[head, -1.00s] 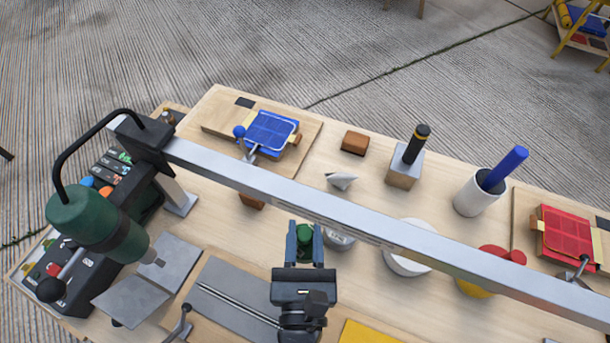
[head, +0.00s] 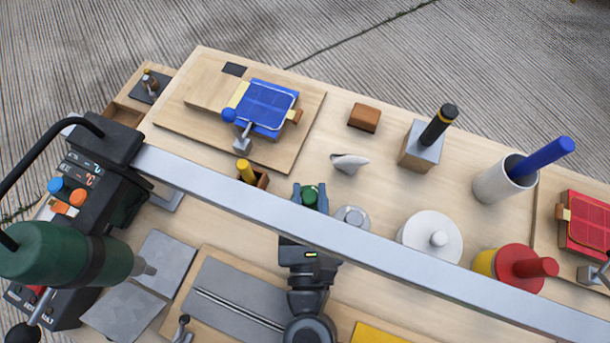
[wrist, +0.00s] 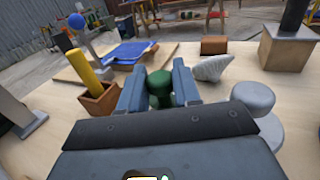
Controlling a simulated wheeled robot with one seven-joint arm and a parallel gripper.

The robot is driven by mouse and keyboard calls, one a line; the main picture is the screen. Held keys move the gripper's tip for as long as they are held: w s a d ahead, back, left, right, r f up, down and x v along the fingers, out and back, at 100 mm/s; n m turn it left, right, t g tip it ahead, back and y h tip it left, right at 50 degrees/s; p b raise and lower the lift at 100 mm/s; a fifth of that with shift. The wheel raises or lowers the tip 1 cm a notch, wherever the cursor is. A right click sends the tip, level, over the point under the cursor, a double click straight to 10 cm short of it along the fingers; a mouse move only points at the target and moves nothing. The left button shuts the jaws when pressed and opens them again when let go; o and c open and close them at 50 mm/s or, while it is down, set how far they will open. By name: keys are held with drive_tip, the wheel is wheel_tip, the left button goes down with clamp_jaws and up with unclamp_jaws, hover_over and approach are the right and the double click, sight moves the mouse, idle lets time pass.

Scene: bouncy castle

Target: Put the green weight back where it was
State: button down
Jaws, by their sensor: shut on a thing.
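The green weight (head: 310,196) is between the fingers of my gripper (head: 311,195), which is shut on it. It also shows in the wrist view (wrist: 160,90) as a dark green knob with a wider lower part, held upright between the blue-grey fingers (wrist: 159,88). Whether its base touches the table cannot be told. A grey weight (head: 352,218) stands just right of my gripper, and a white round weight (head: 428,236) and a red one (head: 520,266) stand farther right.
A silver bar (head: 245,205) crosses above the table in front of my arm. A small wooden box (head: 258,178) with a yellow peg stands left of my gripper. A grey cone-like piece (head: 350,163), a brown block (head: 364,117) and a blue-framed fixture (head: 268,107) lie beyond.

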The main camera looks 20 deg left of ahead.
drive_tip(key=shift+f+b, duration=0.6)
drive_tip(key=shift+b, duration=0.05)
drive_tip(key=c, duration=0.8)
unclamp_jaws()
drive_tip(key=shift+s+d+f, duration=0.1)
drive_tip(key=shift+s+f, duration=0.05)
drive_tip(key=shift+f, duration=0.15)
drive_tip(key=shift+r, duration=0.1)
drive_tip(key=shift+r+p, duration=0.45)
drive_tip(key=shift+p, duration=0.2)
drive_tip(key=shift+s+r, duration=0.1)
drive_tip(key=shift+r, duration=0.05)
drive_tip(key=b+v, duration=0.2)
drive_tip(key=v, duration=0.9)
drive_tip(key=shift+s+d+r+b, duration=0.15)
drive_tip(key=shift+s+r+b, duration=0.1)
drive_tip(key=shift+b, duration=0.1)
